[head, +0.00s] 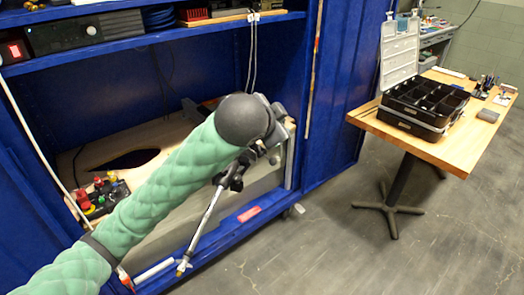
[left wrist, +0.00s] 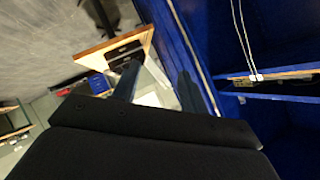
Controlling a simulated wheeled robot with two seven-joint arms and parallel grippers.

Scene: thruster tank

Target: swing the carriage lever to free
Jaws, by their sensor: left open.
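My left arm comes in from the lower left of the head view in a green padded sleeve. Its wrist is in front of the tank bay, and the gripper beyond it is mostly hidden. In the left wrist view my left gripper (left wrist: 158,72) shows two dark fingers, spread apart with nothing between them. A thin metal rod (head: 205,222) with a yellowish lower end slants down from a black clamp-like fitting (head: 233,177), just below my wrist. I cannot tell which part is the carriage lever or how it is set. My right gripper is not in view.
A blue cabinet (head: 335,90) frames the bay, with equipment on its upper shelf. A small box with red and yellow knobs (head: 103,195) is at the left. A wooden table (head: 468,140) with a black compartment case (head: 425,103) stands right. Floor between is clear.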

